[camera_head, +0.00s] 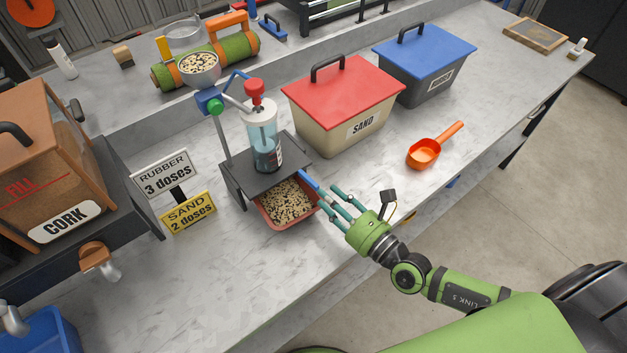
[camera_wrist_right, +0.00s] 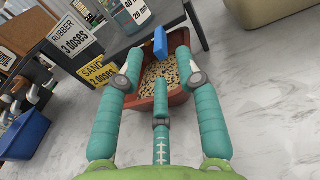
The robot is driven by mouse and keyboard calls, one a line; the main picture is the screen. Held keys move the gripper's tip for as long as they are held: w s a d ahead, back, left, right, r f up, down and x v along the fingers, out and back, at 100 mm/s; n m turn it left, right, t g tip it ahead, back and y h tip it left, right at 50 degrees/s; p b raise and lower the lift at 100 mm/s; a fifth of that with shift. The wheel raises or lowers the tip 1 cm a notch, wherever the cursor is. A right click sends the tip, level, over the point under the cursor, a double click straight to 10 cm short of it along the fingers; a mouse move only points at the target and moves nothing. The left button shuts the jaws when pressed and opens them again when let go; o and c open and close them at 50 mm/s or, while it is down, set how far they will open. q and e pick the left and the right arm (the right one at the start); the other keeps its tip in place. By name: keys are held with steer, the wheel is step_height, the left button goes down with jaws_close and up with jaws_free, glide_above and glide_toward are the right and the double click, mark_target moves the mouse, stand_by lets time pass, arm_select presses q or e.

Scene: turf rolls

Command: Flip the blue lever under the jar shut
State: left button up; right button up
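The blue lever (camera_head: 309,180) sticks out from under the black stand (camera_head: 240,180), below the jar (camera_head: 265,140) of blue liquid with a red cap. In the wrist view the lever (camera_wrist_right: 160,43) stands out just beyond my fingertips. My right gripper (camera_head: 327,194) has its teal fingers spread and holds nothing. Its tips are close to the lever's outer end; I cannot tell whether they touch. A red tray (camera_head: 286,227) of speckled granules sits below the lever, partly under the stand. My left gripper is not in view.
Sign cards (camera_head: 165,173) stand left of the stand. A red-lidded sand box (camera_head: 340,92) is behind it, with a blue-lidded box (camera_head: 425,60) farther right. An orange scoop (camera_head: 423,153) lies on the right. A cork bin (camera_head: 52,165) is at left. The front counter is clear.

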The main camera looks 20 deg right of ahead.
mark_target(318, 188)
steer(key=p+x, duration=0.1)
steer(key=x, duration=0.5)
steer(key=shift+r, duration=0.1)
